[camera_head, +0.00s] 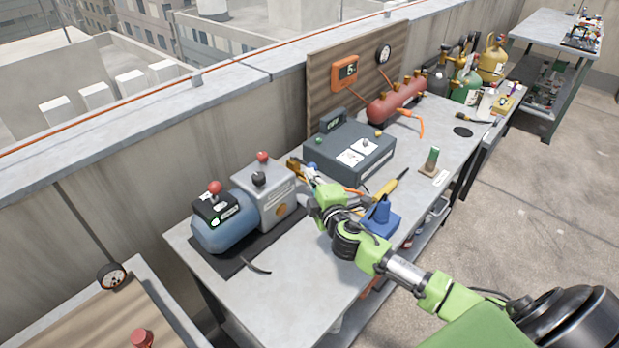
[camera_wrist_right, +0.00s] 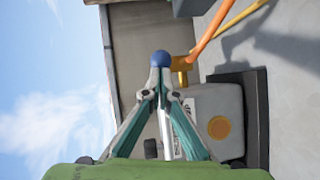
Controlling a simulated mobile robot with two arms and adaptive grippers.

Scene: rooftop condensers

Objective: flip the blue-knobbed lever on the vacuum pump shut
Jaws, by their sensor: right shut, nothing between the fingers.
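The vacuum pump has a blue motor (camera_head: 225,222) and a light grey body (camera_head: 270,196), and stands on a dark mat at the near end of the bench. Its brass fitting (camera_head: 294,166) is at the body's far side; the fitting also shows in the right wrist view (camera_wrist_right: 180,70). The lever's blue knob (camera_head: 312,167) is beside the fitting, and in the wrist view the knob (camera_wrist_right: 161,58) appears right at my fingertips. My right gripper (camera_wrist_right: 161,77) is shut and empty; whether it touches the knob is unclear. The lever's arm is mostly hidden. My left gripper is out of view.
A dark grey case (camera_head: 350,150) stands just beyond the pump. A blue object (camera_head: 380,215) and a yellow-handled tool (camera_head: 390,187) lie near my right arm. An orange hose (camera_wrist_right: 210,38) passes close to the fitting. The bench's near corner is mostly clear.

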